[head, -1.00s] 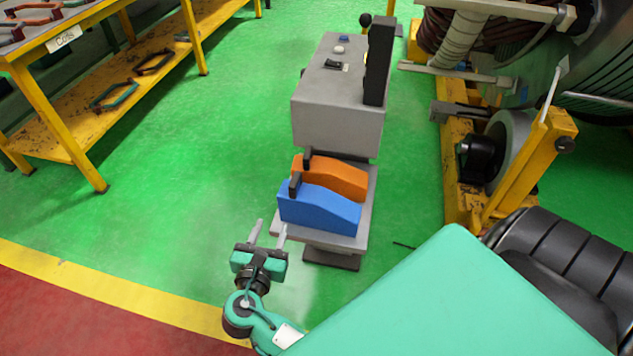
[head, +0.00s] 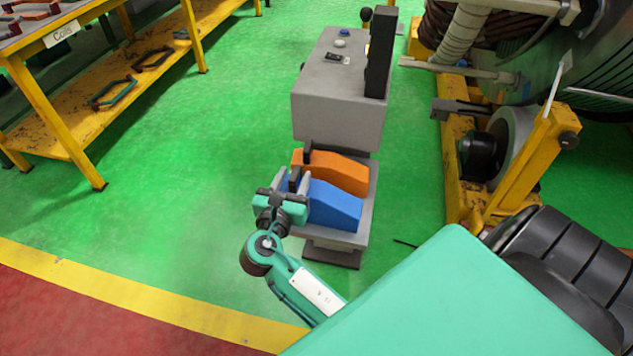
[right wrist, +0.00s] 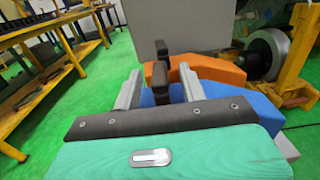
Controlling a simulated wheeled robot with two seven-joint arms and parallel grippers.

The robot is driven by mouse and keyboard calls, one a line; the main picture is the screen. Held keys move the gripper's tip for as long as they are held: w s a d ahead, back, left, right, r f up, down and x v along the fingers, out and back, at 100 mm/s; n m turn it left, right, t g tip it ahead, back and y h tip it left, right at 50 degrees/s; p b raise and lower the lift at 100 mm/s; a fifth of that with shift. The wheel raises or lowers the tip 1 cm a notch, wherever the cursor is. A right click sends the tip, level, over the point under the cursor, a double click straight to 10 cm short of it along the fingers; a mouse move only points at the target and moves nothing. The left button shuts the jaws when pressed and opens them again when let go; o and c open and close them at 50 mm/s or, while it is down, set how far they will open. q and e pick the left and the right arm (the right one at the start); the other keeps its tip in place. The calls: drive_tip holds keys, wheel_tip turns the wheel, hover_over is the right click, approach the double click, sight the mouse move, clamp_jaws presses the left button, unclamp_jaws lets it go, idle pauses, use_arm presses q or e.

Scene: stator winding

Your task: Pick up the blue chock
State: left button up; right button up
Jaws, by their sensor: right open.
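The blue chock (head: 335,207) sits on a grey shelf (head: 365,232), with a black handle upright at its left end. My right gripper (head: 292,180) is at that left end, open, with its two fingers on either side of the handle. In the right wrist view the handle (right wrist: 157,85) stands between the open fingers (right wrist: 160,73), and part of the chock's blue body (right wrist: 240,97) shows behind the gripper. I cannot tell whether a finger touches the handle. My left gripper is not in view.
An orange chock (head: 340,171) with its own black handle stands just behind the blue one. A grey control box (head: 338,118) rises behind both. A yellow-framed machine (head: 455,170) is at the right, and a yellow rack (head: 50,105) at the left. Green floor between is clear.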

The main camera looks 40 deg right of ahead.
sight(299, 166)
drive_tip(key=x, duration=0.3)
drive_tip(key=shift+w+d, duration=0.15)
drive_tip(key=shift+c, duration=0.4)
clamp_jaws()
